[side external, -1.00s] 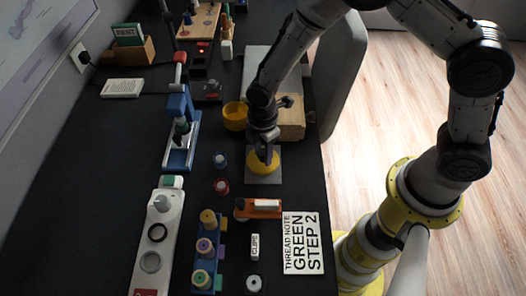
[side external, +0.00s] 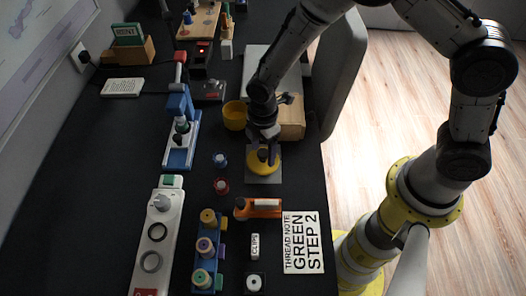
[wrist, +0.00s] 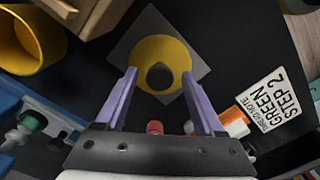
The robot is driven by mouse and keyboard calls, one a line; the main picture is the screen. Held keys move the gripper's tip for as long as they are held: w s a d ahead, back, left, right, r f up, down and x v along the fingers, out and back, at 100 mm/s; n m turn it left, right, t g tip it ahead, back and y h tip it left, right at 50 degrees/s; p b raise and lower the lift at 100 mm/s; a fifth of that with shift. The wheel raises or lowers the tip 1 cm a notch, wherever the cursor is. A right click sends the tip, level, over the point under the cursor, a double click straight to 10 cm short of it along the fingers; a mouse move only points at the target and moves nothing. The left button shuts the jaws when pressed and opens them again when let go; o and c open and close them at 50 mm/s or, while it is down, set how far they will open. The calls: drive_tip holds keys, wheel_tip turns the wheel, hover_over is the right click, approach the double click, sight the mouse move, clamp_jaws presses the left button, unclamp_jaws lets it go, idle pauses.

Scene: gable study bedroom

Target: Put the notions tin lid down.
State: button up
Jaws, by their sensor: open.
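The notions tin lid is a round yellow disc with a dark knob (side external: 265,165). It lies flat on a grey square pad (side external: 262,179) near the table's right edge. In the wrist view the lid (wrist: 160,48) rests on the pad (wrist: 197,62) with its knob upward. My gripper (side external: 263,152) is open over the lid. In the wrist view its two purple fingers (wrist: 159,75) stand apart on either side of the knob, with nothing between them. The open yellow tin (side external: 235,116) stands just behind and left of the pad; it also shows in the wrist view (wrist: 22,45).
A wooden box (side external: 292,118) stands close behind the pad. An orange holder (side external: 258,208) and a thread note card (side external: 303,243) lie in front.

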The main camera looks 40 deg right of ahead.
sight(263, 152)
wheel_tip(263, 152, up, 11)
drive_tip(key=s+d+r+m+t, duration=0.1)
drive_tip(key=s+d+r+m, duration=0.25)
drive_tip(key=r, duration=0.25)
drive_tip(key=s+d+r+m+t, duration=0.1)
drive_tip(key=s+d+r+m, duration=0.2)
drive_tip(key=r, duration=0.4)
drive_tip(key=s+d+r+m+t, duration=0.3)
drive_tip(key=s+d+m, duration=0.5)
drive_tip(key=s, duration=0.5)
drive_tip(key=shift+d+r+m+t, duration=0.2)
drive_tip(key=shift+r+m+t, duration=0.1)
drive_tip(key=shift+r+m, duration=0.7)
drive_tip(key=shift+f+m, duration=0.1)
drive_tip(key=shift+m, duration=0.15)
drive_tip(key=shift+c, duration=0.5)
